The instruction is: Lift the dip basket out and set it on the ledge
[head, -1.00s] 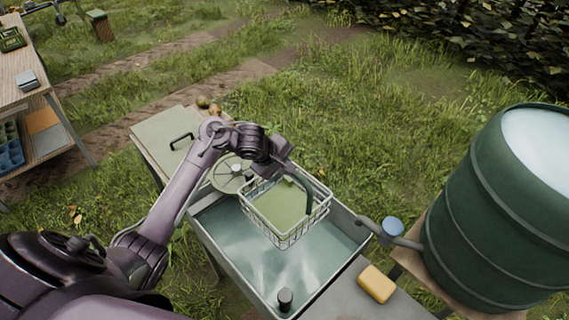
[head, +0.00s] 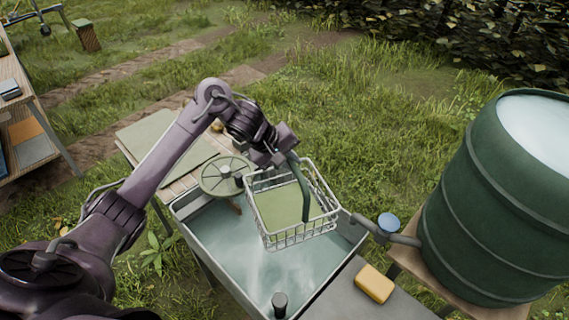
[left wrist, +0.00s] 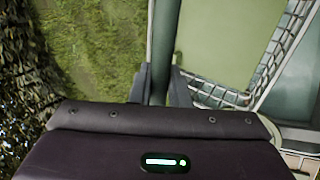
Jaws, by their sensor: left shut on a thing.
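The dip basket (head: 290,237) is a white wire basket with a pale green floor and a dark green handle (head: 304,195). It hangs over the far part of the water-filled metal basin (head: 189,228) and looks empty. My left gripper (head: 283,153) is shut on the handle at its far end. In the left wrist view the handle (left wrist: 163,40) runs between the fingers (left wrist: 157,88), with the basket's wire wall (left wrist: 285,50) to the right. A grey ledge (head: 341,296) adjoins the basin at the near right. My right gripper is not in view.
A yellow sponge (head: 375,284) lies on the grey ledge. A green barrel (head: 465,220) with a pipe and blue-capped valve (head: 388,222) stands at right. A round green lid-like disc (head: 222,176) and a wooden table with a green board (head: 165,145) are beyond the basin.

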